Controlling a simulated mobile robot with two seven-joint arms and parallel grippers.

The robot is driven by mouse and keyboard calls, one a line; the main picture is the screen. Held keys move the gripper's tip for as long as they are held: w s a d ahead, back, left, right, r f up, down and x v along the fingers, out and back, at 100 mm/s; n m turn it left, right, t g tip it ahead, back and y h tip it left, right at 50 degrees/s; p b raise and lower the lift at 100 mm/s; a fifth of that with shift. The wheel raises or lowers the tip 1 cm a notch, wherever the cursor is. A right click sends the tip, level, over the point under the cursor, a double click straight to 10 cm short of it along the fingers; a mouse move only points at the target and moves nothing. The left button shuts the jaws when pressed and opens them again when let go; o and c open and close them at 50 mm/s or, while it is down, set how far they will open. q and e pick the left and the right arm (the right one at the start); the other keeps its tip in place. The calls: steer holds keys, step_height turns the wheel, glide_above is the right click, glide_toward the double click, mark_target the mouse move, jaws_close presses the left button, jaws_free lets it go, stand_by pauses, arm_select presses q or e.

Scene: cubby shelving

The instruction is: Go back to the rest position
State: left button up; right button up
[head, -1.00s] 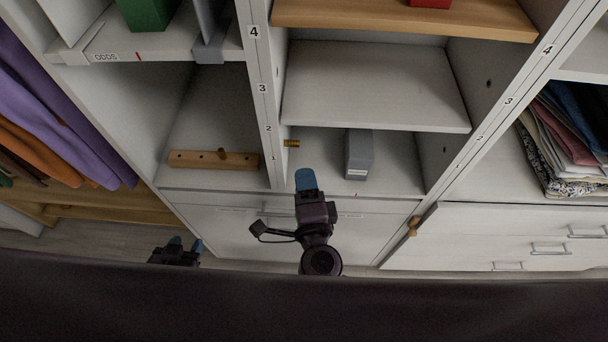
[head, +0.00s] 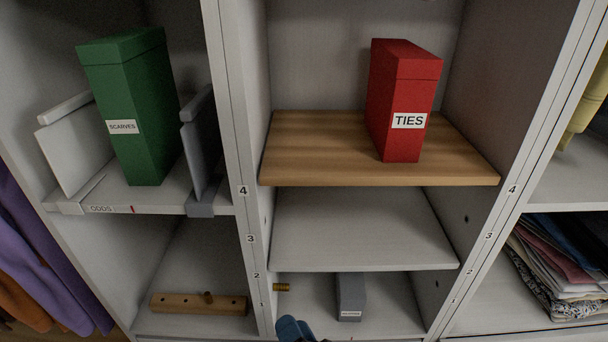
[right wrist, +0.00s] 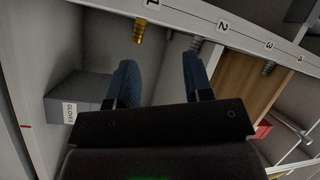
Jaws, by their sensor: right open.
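My right gripper (head: 296,328) shows only its blue fingertips at the bottom edge of the head view. In the right wrist view its two blue fingers (right wrist: 158,82) stand apart with nothing between them. It is in front of the lowest middle cubby, near a brass peg (head: 282,287) on the divider and left of a grey box (head: 351,296). The brass peg (right wrist: 138,31) shows beyond the fingers in the wrist view, and the grey box (right wrist: 80,98) is to their left. My left gripper is not in the head view now.
A red TIES box (head: 403,105) stands on a wooden shelf (head: 310,150), above a white shelf (head: 360,230). A green SCARVES box (head: 140,110) stands between dividers at left. A wooden peg rail (head: 198,304) lies below. Folded clothes (head: 560,265) fill the right cubby.

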steer(key=s+d+f+n+g+h, duration=0.2)
steer(key=s+d+f+h, duration=0.1)
steer(key=d, duration=0.6)
steer(key=s+d+f+n+g+h, duration=0.2)
steer(key=d+f, duration=0.4)
steer(key=d, duration=0.4)
steer(key=s+d+f+n+g+h, duration=0.1)
steer(key=s+d+f+n+h, duration=0.2)
steer(key=d, duration=0.7)
steer(key=s+f, duration=0.2)
steer(key=shift+s+d+n+g+h, duration=0.25)
steer(key=shift+s+n+g+h, duration=0.1)
steer(key=shift+n+g+h, duration=0.05)
